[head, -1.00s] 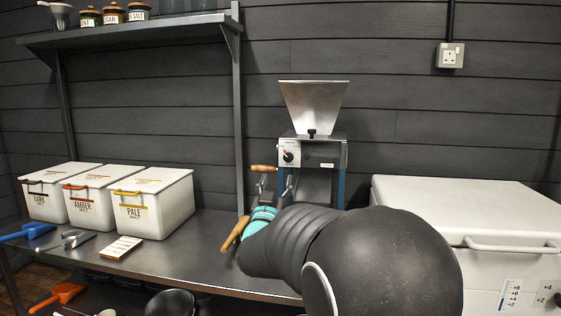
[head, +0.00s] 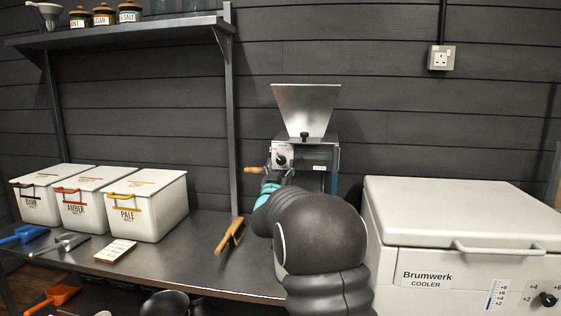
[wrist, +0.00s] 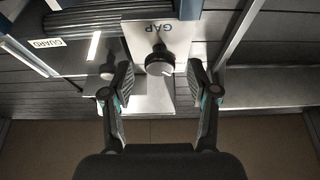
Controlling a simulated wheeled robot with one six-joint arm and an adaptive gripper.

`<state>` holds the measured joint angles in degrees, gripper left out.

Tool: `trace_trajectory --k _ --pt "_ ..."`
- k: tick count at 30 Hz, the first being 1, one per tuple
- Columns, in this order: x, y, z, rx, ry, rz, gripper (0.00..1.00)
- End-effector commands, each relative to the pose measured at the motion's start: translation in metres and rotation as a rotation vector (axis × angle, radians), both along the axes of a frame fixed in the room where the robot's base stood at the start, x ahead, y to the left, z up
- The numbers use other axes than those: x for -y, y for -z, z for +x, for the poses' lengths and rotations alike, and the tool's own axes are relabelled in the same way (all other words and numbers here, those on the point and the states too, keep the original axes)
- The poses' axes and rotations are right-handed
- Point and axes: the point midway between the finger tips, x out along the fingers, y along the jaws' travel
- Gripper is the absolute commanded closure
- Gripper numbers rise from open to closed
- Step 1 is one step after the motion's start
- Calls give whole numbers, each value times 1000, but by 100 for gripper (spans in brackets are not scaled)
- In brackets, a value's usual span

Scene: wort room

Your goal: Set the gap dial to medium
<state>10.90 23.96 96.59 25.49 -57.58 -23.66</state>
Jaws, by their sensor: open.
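The gap dial is a dark round knob on a pale plate on the front of the grain mill. In the head view the dial (head: 281,160) sits below the mill's metal hopper (head: 305,108). In the wrist view the dial (wrist: 159,62) stands out from the plate marked "GAP" (wrist: 150,35), which appears upside down. My gripper (wrist: 160,80) is open, its fingers on either side of the dial with space between, apart from it as far as I can tell. The dial's setting is too small to read.
A wooden crank handle (head: 254,170) sticks out left of the mill. A wooden-handled tool (head: 229,236) lies on the metal bench (head: 190,262). Malt bins (head: 147,205) stand at left, a white cooler (head: 463,215) at right. A "GUARD" label (wrist: 46,43) shows beside the rollers.

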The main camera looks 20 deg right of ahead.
Motion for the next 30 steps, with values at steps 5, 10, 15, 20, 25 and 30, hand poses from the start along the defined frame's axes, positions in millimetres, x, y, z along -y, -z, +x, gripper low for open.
trace_trajectory --k 5,10,15,20,25,30 --pt "7 -5 11 -1 0 0 41" --pt "9 -7 13 -1 -1 0 41" --pt "9 -6 13 -1 -1 0 41" --pt "9 -6 13 -1 -1 0 81" --pt "8 -6 13 -1 -1 0 100" --pt "8 -5 13 9 -1 15 100"
